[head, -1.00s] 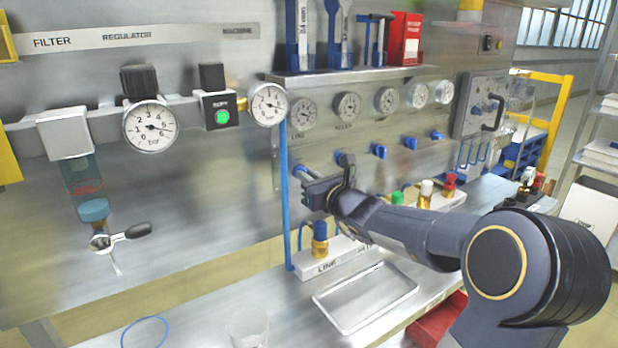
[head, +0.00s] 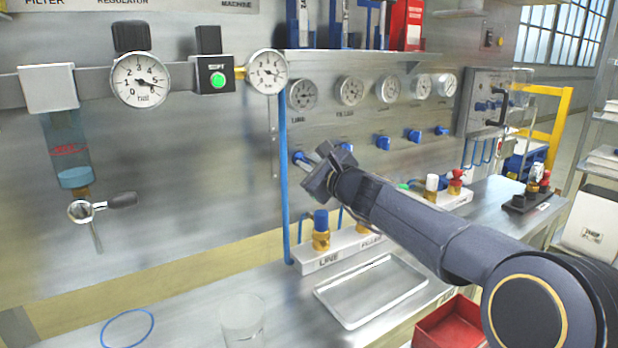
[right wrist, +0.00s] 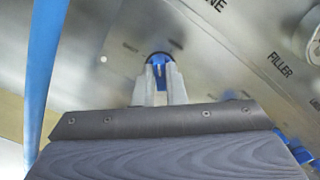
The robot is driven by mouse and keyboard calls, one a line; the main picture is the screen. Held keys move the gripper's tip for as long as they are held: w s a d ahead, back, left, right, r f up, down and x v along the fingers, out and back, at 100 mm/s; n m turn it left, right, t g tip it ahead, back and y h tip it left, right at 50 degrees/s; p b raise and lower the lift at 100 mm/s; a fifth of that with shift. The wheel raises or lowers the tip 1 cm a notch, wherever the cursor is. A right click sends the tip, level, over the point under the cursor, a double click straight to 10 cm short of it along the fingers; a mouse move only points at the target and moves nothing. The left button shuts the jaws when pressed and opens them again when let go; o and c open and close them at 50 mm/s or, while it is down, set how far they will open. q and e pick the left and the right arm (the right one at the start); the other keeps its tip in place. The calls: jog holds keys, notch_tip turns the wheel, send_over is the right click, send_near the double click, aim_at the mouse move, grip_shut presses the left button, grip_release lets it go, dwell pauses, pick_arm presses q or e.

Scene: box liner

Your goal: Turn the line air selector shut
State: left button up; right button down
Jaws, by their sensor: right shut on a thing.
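The line air selector is a small blue knob (head: 298,157) on the steel panel, below the line gauge (head: 302,95). In the right wrist view the blue knob (right wrist: 159,60) sits between the two pale fingers, its handle pointing down between them. My right gripper (head: 308,162) has its fingertips at the panel and is shut on this knob. In the head view the fingers and the gripper body partly cover the knob. My left gripper is not in view.
More blue selector knobs (head: 383,143) run along the panel to the right. A blue hose (head: 284,190) hangs just left of the line knob. Below are a fitting block (head: 325,258), an empty metal tray (head: 372,291) and a clear cup (head: 243,320).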

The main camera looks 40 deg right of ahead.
jog(key=shift+f+n+b, duration=0.2)
jog(key=shift+n+b, duration=2.9)
jog(key=shift+n, duration=2)
jog(key=c, duration=1.5)
grip_release()
jog(key=shift+s+a, duration=0.15)
jog(key=shift+s, duration=1.15)
jog(key=shift+s+a, duration=0.2)
jog(key=shift+s, duration=1.05)
jog(key=shift+s+a, duration=0.15)
jog(key=shift+s, duration=1.15)
